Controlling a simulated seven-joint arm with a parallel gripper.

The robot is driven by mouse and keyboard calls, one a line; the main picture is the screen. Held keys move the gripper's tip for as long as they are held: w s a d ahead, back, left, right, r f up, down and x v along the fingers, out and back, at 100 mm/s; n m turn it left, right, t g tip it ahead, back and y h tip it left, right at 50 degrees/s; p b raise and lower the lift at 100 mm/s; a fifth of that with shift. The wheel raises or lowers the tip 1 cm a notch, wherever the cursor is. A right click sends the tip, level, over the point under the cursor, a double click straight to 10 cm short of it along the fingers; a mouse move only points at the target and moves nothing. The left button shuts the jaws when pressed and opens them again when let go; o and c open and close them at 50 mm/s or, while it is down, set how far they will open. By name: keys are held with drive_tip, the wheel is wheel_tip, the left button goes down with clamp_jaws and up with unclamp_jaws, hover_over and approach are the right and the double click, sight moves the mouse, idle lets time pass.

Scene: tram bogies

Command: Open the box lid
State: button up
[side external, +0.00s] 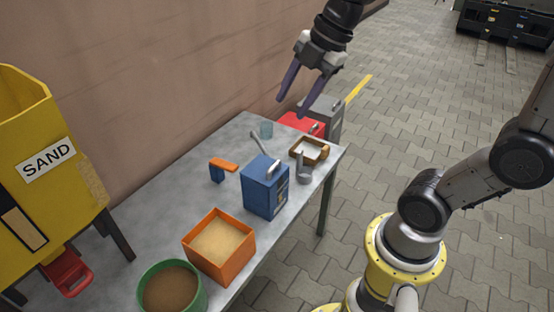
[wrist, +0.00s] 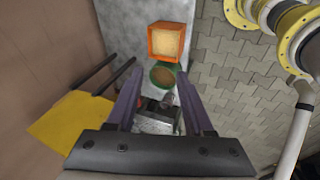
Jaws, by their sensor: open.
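A blue box (side external: 265,190) with a grey handle on its top stands upright on the grey table, its top closed. A red box (side external: 301,124) with a light handle and a grey box (side external: 325,117) stand at the far end; I cannot tell which box the task means. My gripper (side external: 293,106) is open and empty, above the far end of the table, with its two purple fingers apart and pointing down. In the wrist view the fingers of my gripper (wrist: 160,75) frame a dark object (wrist: 158,108), partly hidden and too small to identify.
On the table (side external: 160,205) stand an orange box of sand (side external: 220,245), a green pot (side external: 172,290), an orange-and-blue tool (side external: 221,169), a grey cup (side external: 304,173) and a brown tray (side external: 310,150). A yellow SAND bin (side external: 45,150) stands left. The wall is close behind.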

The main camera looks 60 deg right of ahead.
drive_tip(key=w+d+f+n, duration=0.2)
drive_tip(key=w+d+f, duration=0.15)
drive_tip(key=w, duration=0.25)
drive_tip(key=g+y, duration=0.2)
hover_over(275, 164)
drive_tip(key=s+d, duration=0.1)
drive_tip(key=d, duration=0.2)
wheel_tip(275, 164, down, 10)
drive_tip(key=r, duration=0.1)
wheel_tip(275, 164, down, 5)
drive_tip(key=s+d+m, duration=0.1)
drive_tip(key=s+d, duration=0.1)
drive_tip(key=d, duration=0.1)
drive_tip(key=x, duration=1.3)
drive_tip(key=shift+w+a, duration=0.15)
drive_tip(key=shift+a, duration=0.25)
clamp_jaws()
drive_tip(key=shift+r, duration=0.1)
